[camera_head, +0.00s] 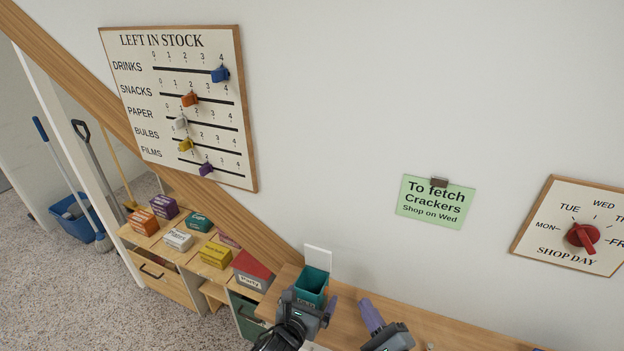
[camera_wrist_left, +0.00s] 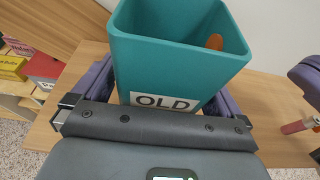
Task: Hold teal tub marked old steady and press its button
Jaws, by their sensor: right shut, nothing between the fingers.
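The teal tub (camera_head: 313,284) stands on the wooden counter against the wall, open at the top. In the left wrist view the tub (camera_wrist_left: 175,60) has a white label reading OLD. A round orange spot (camera_wrist_left: 214,42) shows inside, near its far wall; I cannot tell whether it is a button. My left gripper (camera_head: 312,301) has its purple fingers on both sides of the tub, close against its walls. My right gripper (camera_head: 370,314) is shut and empty, to the right of the tub and apart from it.
A shelf unit left of the counter holds several small labelled boxes, including a yellow one (camera_head: 215,255) and a red-topped one (camera_head: 253,266). A green note (camera_head: 435,201) and a SHOP DAY dial (camera_head: 580,236) hang on the wall. A reddish object (camera_wrist_left: 297,127) lies right of the tub.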

